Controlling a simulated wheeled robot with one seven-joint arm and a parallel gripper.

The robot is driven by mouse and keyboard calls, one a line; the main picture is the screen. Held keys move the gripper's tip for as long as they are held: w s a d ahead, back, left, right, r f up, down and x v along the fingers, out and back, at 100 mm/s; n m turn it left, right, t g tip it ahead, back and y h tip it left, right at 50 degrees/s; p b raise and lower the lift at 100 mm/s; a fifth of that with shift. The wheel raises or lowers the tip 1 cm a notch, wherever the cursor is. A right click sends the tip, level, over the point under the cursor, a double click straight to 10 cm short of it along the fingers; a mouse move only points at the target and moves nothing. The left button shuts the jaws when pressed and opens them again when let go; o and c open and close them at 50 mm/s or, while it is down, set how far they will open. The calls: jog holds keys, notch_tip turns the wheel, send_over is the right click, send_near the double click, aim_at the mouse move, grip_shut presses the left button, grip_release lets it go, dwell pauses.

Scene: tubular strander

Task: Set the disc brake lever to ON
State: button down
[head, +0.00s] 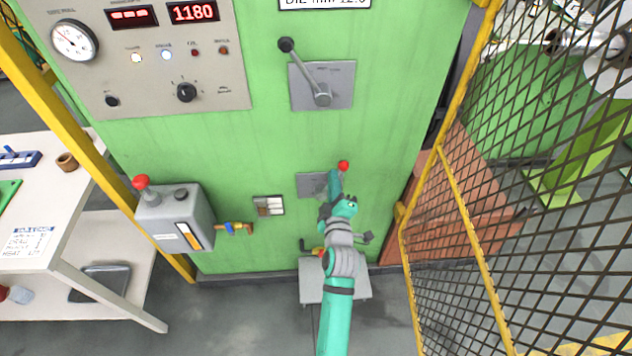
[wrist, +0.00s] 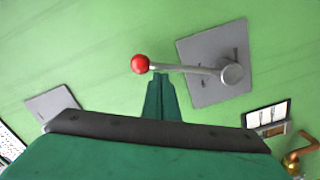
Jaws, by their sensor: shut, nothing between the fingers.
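A lever with a red ball knob (head: 343,166) sits on a small grey plate (head: 309,182) low on the green panel. In the wrist view, its red knob (wrist: 140,64) is at the left end of a metal shaft (wrist: 185,69), with the round hub (wrist: 231,72) at the right on the grey plate (wrist: 207,92). My gripper (head: 336,173) is shut and empty, just beside this lever. In the wrist view, the gripper's tips (wrist: 161,78) are just below the shaft near the knob. I cannot tell whether they touch it. The plate's markings are unreadable.
A larger dark-knobbed lever (head: 303,70) is above. A grey box (head: 177,217) with a red-knobbed lever stands left. A small switch panel (head: 268,205) and brass valve (head: 234,228) are low left. A yellow-framed mesh guard (head: 465,210) bounds the right side.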

jog(key=s+a+r, duration=0.1)
jog(key=s+a, duration=0.2)
jog(key=s, duration=0.7)
jog(key=shift+s+a+r, duration=0.35)
jog(key=shift+s+r, duration=0.05)
jog(key=s+a+f+m+g, duration=0.1)
jog(key=s+f+m, duration=0.25)
jog(key=s, duration=0.65)
jog(key=s+a+f+m, duration=0.25)
jog(key=s+f, duration=0.25)
jog(key=s, duration=0.5)
jog(key=s+a+r+m, duration=0.1)
jog(key=s+m, duration=0.2)
jog(key=s, duration=0.5)
jog(key=s+a+r+m+g, duration=0.1)
jog(key=s+m, duration=0.2)
jog(key=s, duration=0.5)
jog(key=shift+s+a+r+y, duration=0.25)
jog(key=shift+s+r+y, duration=0.05)
jog(key=shift+s, duration=0.1)
